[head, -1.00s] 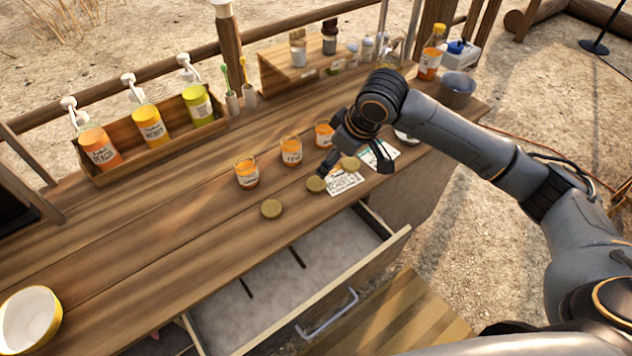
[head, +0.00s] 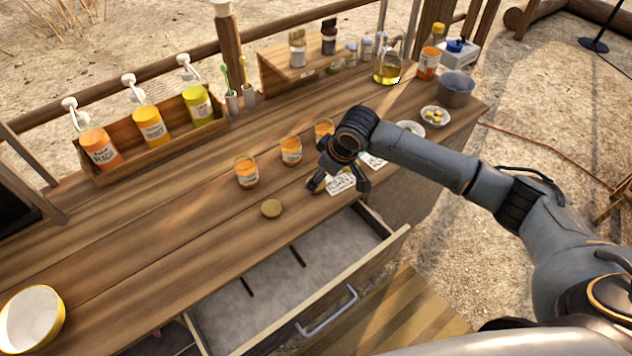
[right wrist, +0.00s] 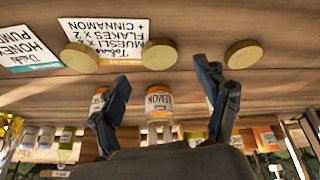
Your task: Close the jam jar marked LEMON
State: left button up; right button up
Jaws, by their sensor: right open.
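The jar marked LEMON (right wrist: 159,104) shows between my right fingers in the right wrist view. It holds orange jam and is the middle one of three jars; in the head view the middle jar (head: 291,151) stands upright, with no lid visible on it. Three gold lids lie on the counter in the right wrist view: a left lid (right wrist: 79,58), a middle lid (right wrist: 157,54) and a right lid (right wrist: 243,54). My left gripper is out of view.
Two more jars (head: 247,172) (head: 324,128) flank the middle one. Written cards (head: 341,182) lie by the gripper. An open drawer (head: 290,285) juts out in front. A rack of bottles (head: 100,175) stands at the back left.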

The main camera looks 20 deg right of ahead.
jog(key=x, duration=0.4)
jog(key=shift+f+p, duration=0.25)
jog(key=shift+p, duration=0.15)
jog(key=c, duration=0.8)
